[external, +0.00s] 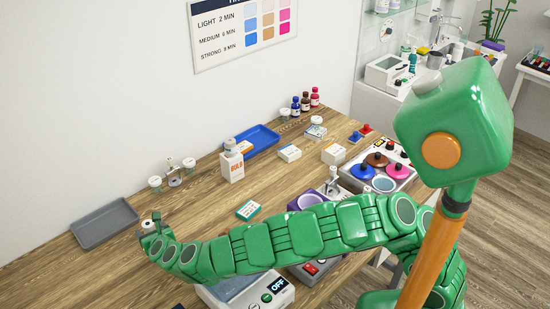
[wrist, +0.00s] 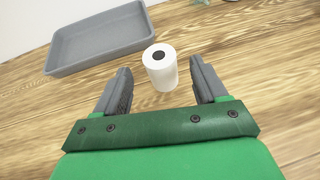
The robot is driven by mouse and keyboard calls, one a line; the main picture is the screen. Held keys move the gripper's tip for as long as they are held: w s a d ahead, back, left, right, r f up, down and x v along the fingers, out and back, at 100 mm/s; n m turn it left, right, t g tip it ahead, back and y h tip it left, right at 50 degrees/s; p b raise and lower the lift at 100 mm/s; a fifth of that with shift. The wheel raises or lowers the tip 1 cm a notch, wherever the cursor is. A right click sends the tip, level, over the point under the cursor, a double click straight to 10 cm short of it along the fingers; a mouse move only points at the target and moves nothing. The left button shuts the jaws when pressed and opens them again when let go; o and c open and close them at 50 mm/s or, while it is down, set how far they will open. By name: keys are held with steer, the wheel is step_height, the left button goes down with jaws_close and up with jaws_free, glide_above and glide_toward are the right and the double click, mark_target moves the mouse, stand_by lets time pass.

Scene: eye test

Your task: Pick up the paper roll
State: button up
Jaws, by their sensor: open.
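The white paper roll (wrist: 161,72) stands upright on the wooden table in the wrist view, its dark core hole facing up. My gripper (wrist: 161,78) is open, its two grey fingers apart. The roll stands at the far end of the gap between the fingertips, and neither finger appears to touch it. In the external view the roll (external: 147,224) shows only as a small pale shape at the end of my green arm, partly hidden by my gripper (external: 151,220).
An empty grey tray (wrist: 100,42) lies just left of and behind the roll; it also shows in the external view (external: 104,221). Small jars (external: 155,182), a boxed bottle (external: 231,166), a teal-and-white box (external: 248,210) and a scale (external: 248,292) stand to the right. Bare wood surrounds the roll.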

mark_target(147, 225)
steer(key=shift+x, duration=3.05)
steer(key=c, duration=1.1)
steer(key=shift+o, duration=0.2)
